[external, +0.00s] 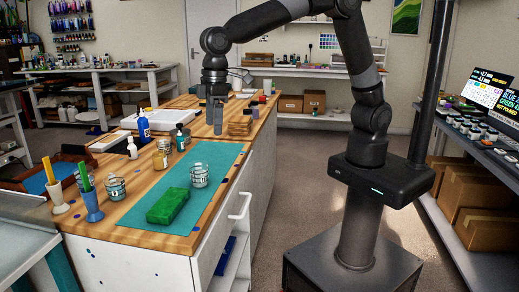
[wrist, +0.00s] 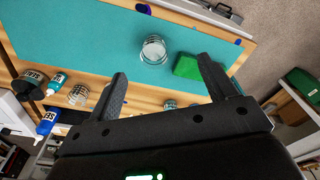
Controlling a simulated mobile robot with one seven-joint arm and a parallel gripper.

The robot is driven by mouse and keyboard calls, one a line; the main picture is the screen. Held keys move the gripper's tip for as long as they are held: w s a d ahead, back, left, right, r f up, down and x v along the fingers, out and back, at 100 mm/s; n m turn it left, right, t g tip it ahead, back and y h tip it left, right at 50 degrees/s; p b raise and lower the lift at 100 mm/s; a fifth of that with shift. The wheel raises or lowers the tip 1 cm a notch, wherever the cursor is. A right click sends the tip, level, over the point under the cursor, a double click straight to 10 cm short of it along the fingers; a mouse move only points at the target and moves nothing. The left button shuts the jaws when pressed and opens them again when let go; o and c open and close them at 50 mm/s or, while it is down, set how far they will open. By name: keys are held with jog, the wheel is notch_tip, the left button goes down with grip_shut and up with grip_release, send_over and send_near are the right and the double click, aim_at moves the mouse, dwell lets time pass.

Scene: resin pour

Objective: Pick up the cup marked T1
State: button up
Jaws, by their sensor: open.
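A clear cup (external: 199,176) with dark marking stands upright on the teal mat (external: 222,165), near the green block (external: 168,206). In the wrist view this cup (wrist: 153,50) appears between my finger lines, well beyond the tips. Another clear cup (external: 115,189) with a label stands on the wood left of the mat. I cannot read T1 on either cup. My gripper (external: 215,124) is open and empty, pointing down above the counter, behind the mat. Both fingers (wrist: 162,68) show in the wrist view.
A blue bottle (external: 144,127), a white bottle (external: 132,148) and a jar (external: 160,160) stand left of the mat's far end. Holders with yellow and green sticks (external: 89,197) stand at the near left. The mat around the cup is mostly clear.

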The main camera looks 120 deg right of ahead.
send_near(199, 174)
jog(key=d, duration=0.2)
jog(key=shift+g, duration=0.4)
notch_tip(199, 174, down, 6)
jog(key=shift+d+f, duration=0.15)
jog(key=shift+f, duration=0.1)
jog(key=shift+s+d+f, duration=0.1)
jog(key=shift+f, duration=1.2)
jog(key=shift+s+f, duration=0.1)
jog(key=shift+f, duration=1.2)
jog(key=shift+c, duration=0.6)
jog(key=c, duration=1)
jog(key=shift+o, duration=0.2)
jog(key=shift+r, duration=0.15)
